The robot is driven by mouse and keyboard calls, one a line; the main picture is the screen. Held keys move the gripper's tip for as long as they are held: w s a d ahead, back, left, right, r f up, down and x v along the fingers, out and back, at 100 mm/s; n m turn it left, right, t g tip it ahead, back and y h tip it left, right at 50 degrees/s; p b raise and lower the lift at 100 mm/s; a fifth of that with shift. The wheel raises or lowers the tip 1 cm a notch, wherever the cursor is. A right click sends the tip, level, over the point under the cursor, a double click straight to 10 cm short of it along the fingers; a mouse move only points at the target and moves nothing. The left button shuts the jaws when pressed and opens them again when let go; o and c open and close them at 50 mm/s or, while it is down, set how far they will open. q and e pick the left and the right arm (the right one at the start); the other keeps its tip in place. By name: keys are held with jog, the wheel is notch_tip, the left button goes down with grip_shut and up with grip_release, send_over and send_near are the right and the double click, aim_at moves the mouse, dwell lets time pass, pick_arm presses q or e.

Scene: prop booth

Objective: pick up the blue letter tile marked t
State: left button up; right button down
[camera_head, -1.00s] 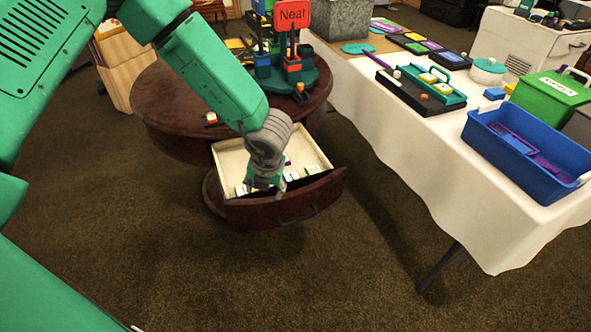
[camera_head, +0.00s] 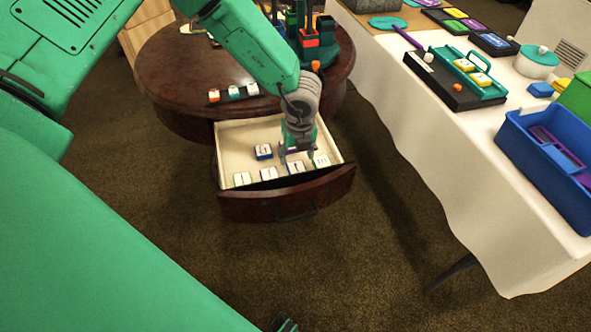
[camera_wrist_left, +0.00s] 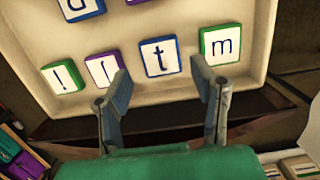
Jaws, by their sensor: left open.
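The blue letter tile marked t (camera_wrist_left: 160,57) lies face up in the open drawer, its white face showing a black t. It also shows in the head view (camera_head: 296,168), in the front row. My left gripper (camera_wrist_left: 162,82) is open and empty above the drawer. In the wrist view its fingers are to either side of the tile, at its near edge, apart from it. In the head view the left gripper (camera_head: 297,157) hangs over the drawer just behind the tile.
A green m tile (camera_wrist_left: 220,45) lies right of the t, a purple-edged tile (camera_wrist_left: 103,67) and a green-edged tile (camera_wrist_left: 62,77) left. A blue tile (camera_head: 263,152) lies behind. The drawer's front wall (camera_head: 285,199) stands close. A white-clothed table (camera_head: 420,130) is at right.

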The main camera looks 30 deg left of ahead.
aim_at(297, 167)
pick_arm(q)
jog(key=shift+d+f, duration=0.25)
jog(key=shift+f, duration=0.05)
jog(key=f, duration=0.1)
jog(key=f+b, duration=0.1)
jog(key=f, duration=0.2)
jog(key=shift+w+a+f, duration=0.15)
jog(key=shift+a+f, duration=0.1)
jog(key=shift+a, duration=0.25)
jog(key=c, duration=0.7)
jog(key=shift+d, duration=0.15)
